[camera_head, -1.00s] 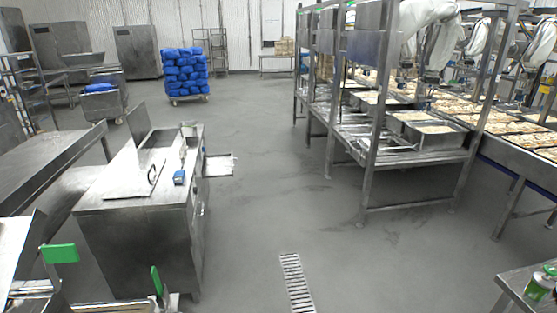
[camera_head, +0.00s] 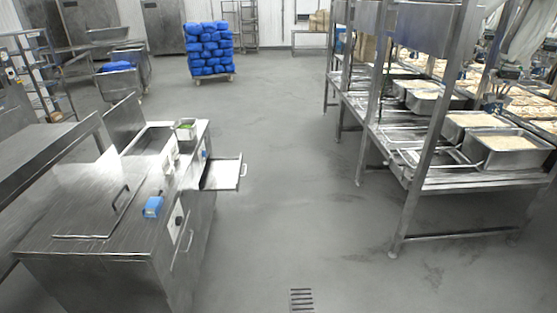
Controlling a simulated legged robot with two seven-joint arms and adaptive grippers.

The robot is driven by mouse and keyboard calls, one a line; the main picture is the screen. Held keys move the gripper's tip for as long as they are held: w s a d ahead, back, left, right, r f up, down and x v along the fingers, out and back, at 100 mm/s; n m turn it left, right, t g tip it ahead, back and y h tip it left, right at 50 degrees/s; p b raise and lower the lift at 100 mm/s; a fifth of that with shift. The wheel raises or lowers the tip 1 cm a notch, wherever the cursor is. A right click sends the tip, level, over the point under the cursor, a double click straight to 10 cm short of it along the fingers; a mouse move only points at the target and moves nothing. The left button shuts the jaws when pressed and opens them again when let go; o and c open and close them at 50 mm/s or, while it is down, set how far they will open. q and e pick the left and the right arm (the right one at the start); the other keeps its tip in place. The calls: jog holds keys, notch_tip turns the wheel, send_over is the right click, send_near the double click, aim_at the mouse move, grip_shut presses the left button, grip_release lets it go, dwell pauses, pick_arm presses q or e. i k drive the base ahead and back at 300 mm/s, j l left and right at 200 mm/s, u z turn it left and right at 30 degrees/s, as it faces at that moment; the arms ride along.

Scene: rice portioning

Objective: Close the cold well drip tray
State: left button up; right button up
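The cold well (camera_head: 85,225) is a steel cabinet at the left with a lidded top. Its drip tray (camera_head: 222,173) is a shallow steel drawer sticking out to the right from the far part of the cabinet's side. The tray is pulled out and has a small handle on its outer right edge. Neither of my grippers is in view now.
A blue box (camera_head: 153,207) and a small container with green contents (camera_head: 185,129) sit on the cabinet top. Grey floor lies clear between the cabinet and the steel rack (camera_head: 400,190) at right. A floor drain (camera_head: 301,299) is in front.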

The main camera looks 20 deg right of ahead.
aim_at(220, 174)
jog(key=i+l, duration=1.25)
jog(key=i+l+u, duration=0.1)
jog(key=i, duration=0.3)
jog(key=i+l, duration=0.1)
jog(key=i, duration=0.25)
jog(key=i+l+u, duration=0.15)
jog(key=i, duration=0.25)
